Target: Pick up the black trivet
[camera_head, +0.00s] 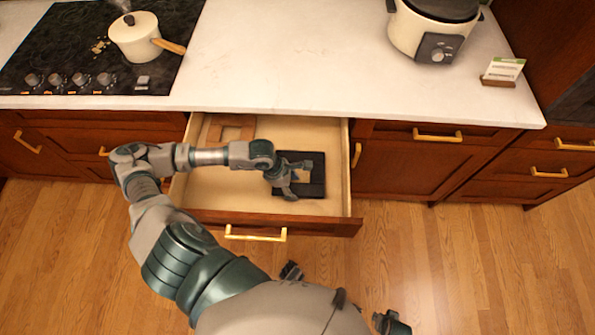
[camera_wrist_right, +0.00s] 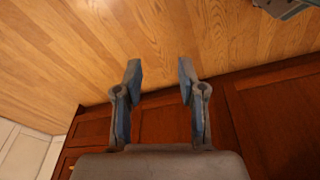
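The black trivet (camera_head: 317,185) is a dark square lying flat in the right part of the open drawer (camera_head: 232,197). My left arm reaches over the drawer, and my left gripper (camera_head: 289,184) is right over the trivet, covering part of its left and middle. The view is too small to tell whether its fingers are spread or closed, or touch the trivet. My right gripper (camera_wrist_right: 158,75) is open and empty in the right wrist view, away from the trivet, with wood floor and dark red cabinet fronts beyond it.
A brown wooden piece (camera_head: 230,126) lies at the drawer's back left. The white counter (camera_head: 300,60) overhangs behind the drawer. On it are a cooktop (camera_head: 60,45) with a cream pot (camera_head: 135,38), a cooker (camera_head: 430,28) and a small card stand (camera_head: 500,72).

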